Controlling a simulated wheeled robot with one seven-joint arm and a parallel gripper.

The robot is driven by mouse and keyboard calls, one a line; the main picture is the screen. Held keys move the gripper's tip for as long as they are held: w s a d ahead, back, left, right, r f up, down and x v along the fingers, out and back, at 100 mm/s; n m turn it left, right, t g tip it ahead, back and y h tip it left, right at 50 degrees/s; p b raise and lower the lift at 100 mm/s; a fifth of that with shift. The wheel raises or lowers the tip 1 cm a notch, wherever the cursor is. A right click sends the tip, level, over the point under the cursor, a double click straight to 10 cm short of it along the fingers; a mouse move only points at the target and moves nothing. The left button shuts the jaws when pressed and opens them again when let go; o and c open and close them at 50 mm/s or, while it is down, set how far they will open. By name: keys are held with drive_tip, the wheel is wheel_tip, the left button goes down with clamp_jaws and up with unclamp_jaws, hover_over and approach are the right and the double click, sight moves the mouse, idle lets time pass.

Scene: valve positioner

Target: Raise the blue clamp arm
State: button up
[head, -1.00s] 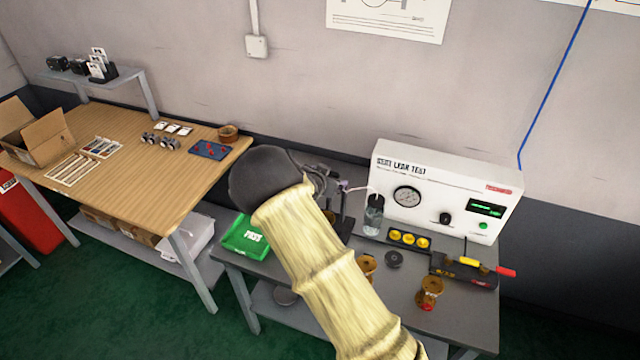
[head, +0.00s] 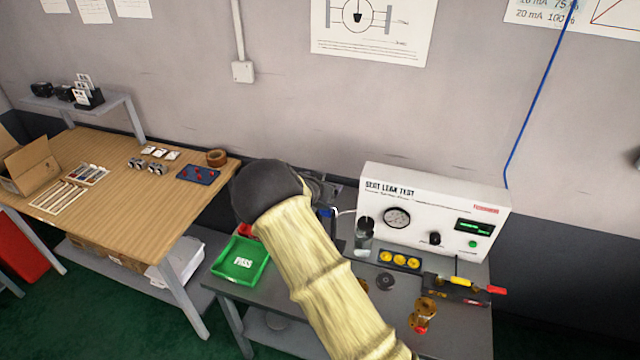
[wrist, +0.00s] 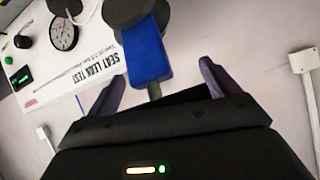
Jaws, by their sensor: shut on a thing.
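The blue clamp arm (wrist: 147,58) shows in the wrist view, reaching down from a dark round part at the top to between my two fingers. My gripper (wrist: 160,80) is shut on it, one dark finger on each side. A thin metal rod shows below the blue piece. In the head view a small bit of blue (head: 327,212) shows just right of my sleeved arm, by the leak test unit. My forearm and its dark joint hide most of the clamp and my gripper there.
The white leak test unit (head: 440,205) stands at the back of the grey bench, with a clear jar (head: 364,232) at its left. A green tray (head: 241,262) lies left of my arm.

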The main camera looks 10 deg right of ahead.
drive_tip(key=shift+s+f, duration=0.35)
drive_tip(key=shift+f, duration=0.25)
drive_tip(key=o, duration=1.2)
drive_tip(key=shift+c, duration=0.2)
drive_tip(key=shift+w+d, duration=0.1)
drive_tip(key=shift+w, duration=0.25)
drive_tip(key=shift+s+a+r, duration=0.35)
drive_tip(key=shift+r, duration=0.1)
drive_tip(key=b+v, duration=0.1)
drive_tip(key=v, duration=1.5)
drive_tip(key=shift+s+d, duration=0.1)
drive_tip(key=shift+s, duration=0.05)
